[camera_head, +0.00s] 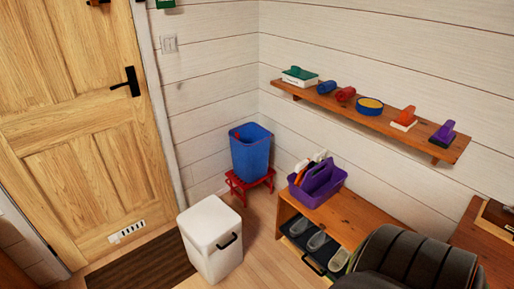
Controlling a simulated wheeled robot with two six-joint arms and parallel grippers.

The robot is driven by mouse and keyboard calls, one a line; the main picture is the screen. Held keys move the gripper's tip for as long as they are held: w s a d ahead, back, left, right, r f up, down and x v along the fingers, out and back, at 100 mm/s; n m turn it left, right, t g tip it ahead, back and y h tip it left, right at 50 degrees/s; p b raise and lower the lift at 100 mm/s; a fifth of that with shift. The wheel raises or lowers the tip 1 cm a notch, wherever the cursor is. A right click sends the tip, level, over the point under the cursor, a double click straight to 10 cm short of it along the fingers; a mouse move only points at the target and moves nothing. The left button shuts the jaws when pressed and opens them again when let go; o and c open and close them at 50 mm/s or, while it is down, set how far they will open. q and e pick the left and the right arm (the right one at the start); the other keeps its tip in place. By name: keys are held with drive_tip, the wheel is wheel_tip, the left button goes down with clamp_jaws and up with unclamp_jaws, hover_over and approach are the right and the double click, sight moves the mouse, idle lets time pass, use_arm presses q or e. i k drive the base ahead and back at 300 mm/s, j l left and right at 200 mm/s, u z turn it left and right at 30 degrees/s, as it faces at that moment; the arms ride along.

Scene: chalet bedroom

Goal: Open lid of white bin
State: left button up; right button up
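The white bin (212,256) stands on the wooden floor at the lower middle of the head view. It is a white box, upright. Its lid (208,221) lies flat on top and looks closed. A dark handle (228,242) is on its right-hand face, below the lid. The inside of the bin is hidden. Neither of my grippers shows in this view.
A brown mat (143,264) lies left of the bin before a wooden door (80,120). Behind the bin, a blue bucket (251,155) stands on a red stool (249,185). A wooden bench (348,219) with a purple caddy (317,184) is at right.

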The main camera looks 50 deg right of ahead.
sight(208, 225)
drive_tip(key=z, duration=1.15)
